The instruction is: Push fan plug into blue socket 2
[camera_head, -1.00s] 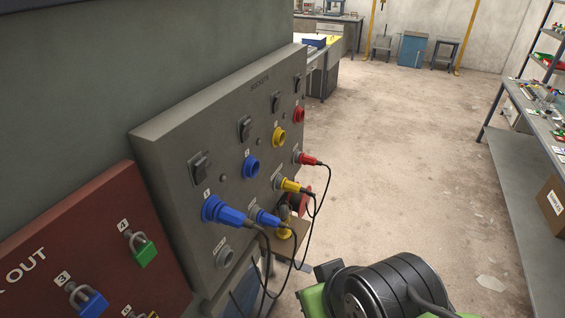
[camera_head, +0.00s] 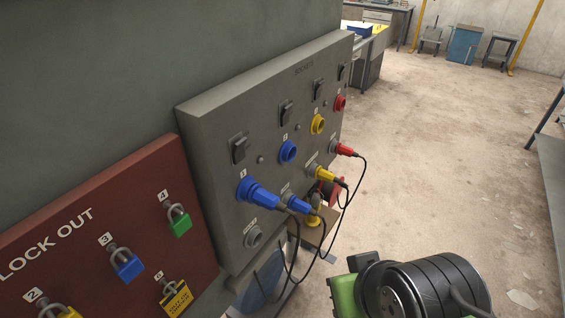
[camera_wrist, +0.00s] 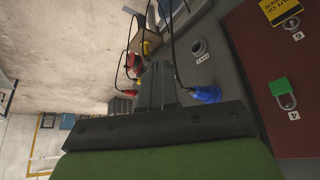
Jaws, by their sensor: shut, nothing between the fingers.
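The grey socket panel (camera_head: 255,112) is on the left wall. Its empty blue socket (camera_head: 288,152) sits in the upper row, beside another blue socket filled by a blue plug (camera_head: 262,195). A second blue plug (camera_head: 297,204) sits in a lower grey outlet; the outlet labels are too small to read, so I cannot tell which is the fan plug. In the wrist view, my gripper (camera_wrist: 157,68) is shut and empty, with a blue plug (camera_wrist: 205,94) to its right. My gripper's fingers are not visible in the head view.
Yellow (camera_head: 322,174) and red (camera_head: 345,150) plugs trail black cables below the panel. A red lockout board (camera_head: 110,215) with padlocks is left of it. Open floor (camera_head: 430,130) lies to the right; a grey table (camera_head: 552,165) is at the right edge.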

